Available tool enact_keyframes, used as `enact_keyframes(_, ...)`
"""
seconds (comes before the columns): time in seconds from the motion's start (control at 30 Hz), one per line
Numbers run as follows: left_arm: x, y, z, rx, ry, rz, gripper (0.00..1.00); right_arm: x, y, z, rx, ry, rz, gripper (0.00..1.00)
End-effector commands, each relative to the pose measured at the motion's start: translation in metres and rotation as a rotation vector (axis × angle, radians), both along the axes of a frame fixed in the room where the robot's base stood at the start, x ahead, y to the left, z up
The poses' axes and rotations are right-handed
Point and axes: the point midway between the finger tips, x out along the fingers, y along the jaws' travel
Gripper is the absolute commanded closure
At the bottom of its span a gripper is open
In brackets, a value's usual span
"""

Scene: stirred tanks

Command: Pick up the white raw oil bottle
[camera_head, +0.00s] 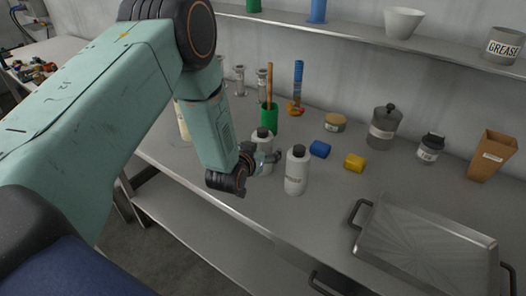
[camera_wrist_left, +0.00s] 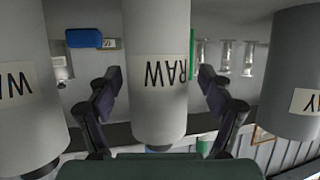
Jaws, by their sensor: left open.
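The white raw oil bottle (camera_head: 263,140) stands on the steel bench with a dark cap, its lower part partly behind my left gripper (camera_head: 263,158). In the left wrist view, the bottle (camera_wrist_left: 157,112) shows inverted with an upside-down RAW label. It stands between the two open fingers of my left gripper (camera_wrist_left: 158,95), one on each side. Gaps show between the fingers and the bottle. My right gripper is not in view.
A similar white bottle (camera_head: 297,172) stands close on the right. Another pale bottle (camera_head: 183,121) is partly hidden behind my left arm. A green cup (camera_head: 269,119) is behind; blue (camera_head: 319,149) and yellow (camera_head: 355,162) items lie to the right. A metal tray (camera_head: 430,250) lies front right.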

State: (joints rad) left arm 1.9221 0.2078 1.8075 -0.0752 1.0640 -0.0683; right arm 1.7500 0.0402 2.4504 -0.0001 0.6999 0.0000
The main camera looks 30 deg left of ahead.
Motion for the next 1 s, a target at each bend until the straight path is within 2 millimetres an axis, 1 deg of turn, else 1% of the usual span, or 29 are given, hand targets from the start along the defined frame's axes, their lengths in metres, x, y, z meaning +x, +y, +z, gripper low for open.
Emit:
enact_keyframes(0.27,0.0026,-0.0009,-0.0009,-0.001,-0.001,-0.002,0.20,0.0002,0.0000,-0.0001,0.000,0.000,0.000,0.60)
enact_keyframes(1.0,0.0057,-0.0019,-0.0013,0.000,0.001,-0.003,0.82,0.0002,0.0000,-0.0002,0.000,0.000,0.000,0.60)
